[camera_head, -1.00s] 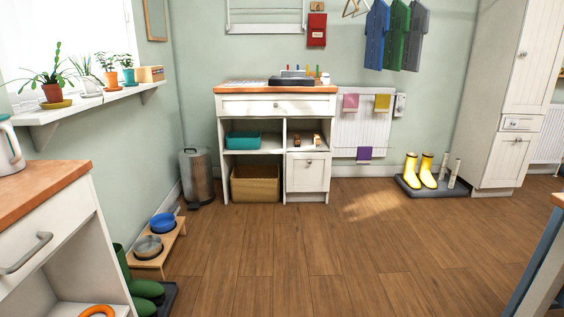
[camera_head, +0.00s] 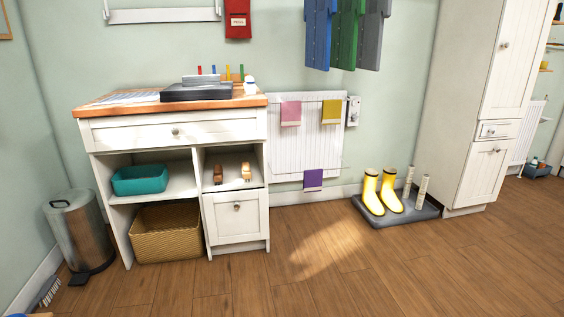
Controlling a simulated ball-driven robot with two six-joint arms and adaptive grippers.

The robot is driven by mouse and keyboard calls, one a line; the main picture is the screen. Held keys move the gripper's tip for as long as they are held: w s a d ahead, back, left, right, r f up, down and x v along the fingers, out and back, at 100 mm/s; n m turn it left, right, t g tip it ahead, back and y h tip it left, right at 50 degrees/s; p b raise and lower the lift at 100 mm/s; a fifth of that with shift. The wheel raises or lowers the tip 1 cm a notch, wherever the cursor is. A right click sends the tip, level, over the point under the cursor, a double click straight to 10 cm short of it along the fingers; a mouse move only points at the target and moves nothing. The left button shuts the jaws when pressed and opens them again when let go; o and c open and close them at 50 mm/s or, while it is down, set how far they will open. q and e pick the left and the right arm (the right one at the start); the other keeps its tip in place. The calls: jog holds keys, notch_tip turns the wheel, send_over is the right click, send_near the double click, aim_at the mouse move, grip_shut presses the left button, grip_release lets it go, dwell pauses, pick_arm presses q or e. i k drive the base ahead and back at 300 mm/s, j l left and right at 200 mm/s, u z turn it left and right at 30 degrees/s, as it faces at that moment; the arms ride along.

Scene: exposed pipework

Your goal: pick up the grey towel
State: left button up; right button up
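A grey cloth item (camera_head: 370,35) hangs high on the back wall, at the right end of a row with a green one (camera_head: 345,35) and a blue one (camera_head: 318,35). It looks like a hanging garment, and I cannot tell whether it is the grey towel. Small cloths hang at the white radiator (camera_head: 300,150): a pink cloth (camera_head: 291,113), a yellow cloth (camera_head: 331,111) and, lower down, a purple cloth (camera_head: 313,179). None of these is grey. Neither of my grippers is in view.
A white cabinet (camera_head: 160,133) with a wooden top stands left, beside a metal bin (camera_head: 80,232). A tall white cupboard (camera_head: 475,100) stands right. The wooden floor (camera_head: 330,275) ahead is clear.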

aim_at(212, 79)
jog(key=i+l+u, duration=0.1)
jog(key=i+u, duration=0.2)
jog(key=i, duration=0.15)
jog(key=i+l+u, duration=0.25)
jog(key=i, duration=0.25)
jog(key=i+l+u, duration=0.3)
jog(key=i, duration=0.15)
jog(key=j, duration=0.1)
